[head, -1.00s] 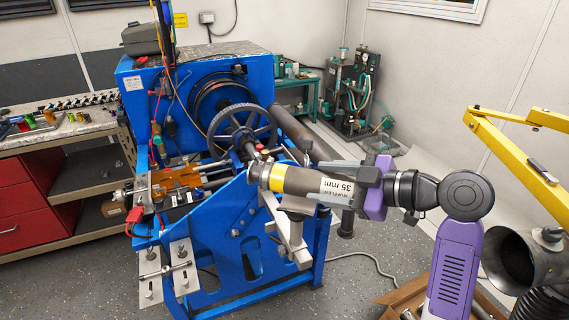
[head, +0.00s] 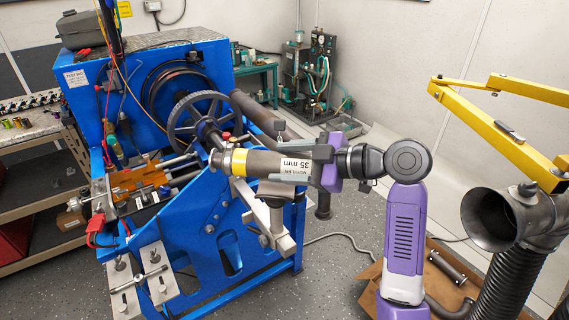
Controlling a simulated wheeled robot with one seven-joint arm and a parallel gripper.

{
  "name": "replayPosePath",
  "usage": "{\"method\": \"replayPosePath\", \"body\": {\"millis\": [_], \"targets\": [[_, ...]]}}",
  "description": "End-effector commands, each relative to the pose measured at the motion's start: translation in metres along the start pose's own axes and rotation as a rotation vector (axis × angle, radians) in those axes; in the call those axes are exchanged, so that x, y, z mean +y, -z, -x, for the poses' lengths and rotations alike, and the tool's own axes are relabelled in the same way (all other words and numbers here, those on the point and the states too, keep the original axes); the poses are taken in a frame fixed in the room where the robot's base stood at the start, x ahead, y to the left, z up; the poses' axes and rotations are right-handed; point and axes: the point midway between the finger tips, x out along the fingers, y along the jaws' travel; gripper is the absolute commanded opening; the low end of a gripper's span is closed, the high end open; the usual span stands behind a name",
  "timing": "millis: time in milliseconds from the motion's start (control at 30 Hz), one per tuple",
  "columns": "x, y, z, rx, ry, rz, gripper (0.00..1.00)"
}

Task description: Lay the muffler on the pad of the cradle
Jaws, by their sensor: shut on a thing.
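The muffler (head: 250,163) is a brown-grey cylinder with a yellow band, a bright metal left end and a white "35 mm" label. It lies nearly level across the head view. My gripper (head: 298,165), purple with grey fingers, is shut on its right part. The silver-grey bracket (head: 279,226) on the blue frame, seemingly the cradle, stands right below the muffler. Its pad is mostly hidden behind the muffler and the lower finger, and I cannot tell whether the muffler touches it.
The blue dyno stand (head: 165,62) with a dark handwheel (head: 197,122) is just behind the muffler's left end. A wide exhaust funnel (head: 487,218) and yellow boom (head: 490,130) stand at right. A cardboard box (head: 440,262) with pipes is on the floor. Open floor lies in front.

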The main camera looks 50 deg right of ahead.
Motion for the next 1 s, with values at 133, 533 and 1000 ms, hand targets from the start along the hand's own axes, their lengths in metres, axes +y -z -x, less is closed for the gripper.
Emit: {"method": "replayPosePath", "body": {"millis": [133,533,1000], "targets": [[0.000,-0.013,-0.006,0.002,-0.003,0.000,0.00],[-0.012,-0.042,-0.019,0.002,-0.003,0.001,0.00],[-0.024,-0.059,-0.025,-0.005,0.006,-0.002,0.00]]}}
